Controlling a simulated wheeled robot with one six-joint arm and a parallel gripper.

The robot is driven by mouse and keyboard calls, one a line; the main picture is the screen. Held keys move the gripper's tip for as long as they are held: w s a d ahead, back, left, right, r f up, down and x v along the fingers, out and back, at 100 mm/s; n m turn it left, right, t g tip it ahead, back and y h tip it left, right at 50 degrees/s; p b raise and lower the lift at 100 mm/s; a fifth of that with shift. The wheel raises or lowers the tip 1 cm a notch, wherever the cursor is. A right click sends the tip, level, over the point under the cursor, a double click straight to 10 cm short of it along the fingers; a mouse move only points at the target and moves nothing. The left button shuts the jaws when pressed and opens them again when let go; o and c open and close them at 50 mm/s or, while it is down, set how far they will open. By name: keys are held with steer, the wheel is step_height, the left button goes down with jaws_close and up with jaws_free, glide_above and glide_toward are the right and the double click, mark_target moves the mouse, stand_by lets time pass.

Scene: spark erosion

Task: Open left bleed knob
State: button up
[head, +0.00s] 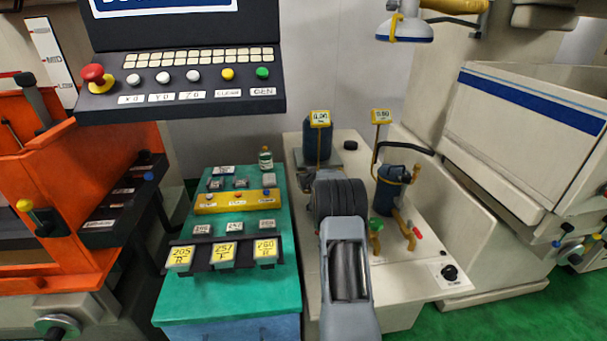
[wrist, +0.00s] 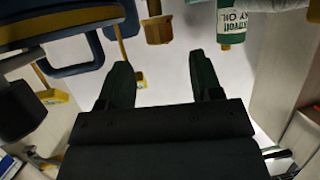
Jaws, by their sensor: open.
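I cannot make out a left bleed knob in the head view. In the wrist view a brass-coloured block (wrist: 157,28) hangs above the gap between the fingers, and a blue and yellow body (wrist: 75,55) is at upper left. I cannot tell whether either is the knob.
A second blue canister (head: 385,195) stands to the right, with brass pipes, a green knob (head: 375,226) and a red-tipped valve (head: 415,234). A green cabinet (head: 190,310) with yellow-labelled parts is left of my arm. An oil bottle (wrist: 231,25) shows at upper right in the wrist view.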

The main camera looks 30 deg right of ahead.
steer(key=shift+p+x, duration=0.95)
steer(key=shift+x, duration=1.8)
steer(key=shift+c, duration=0.3)
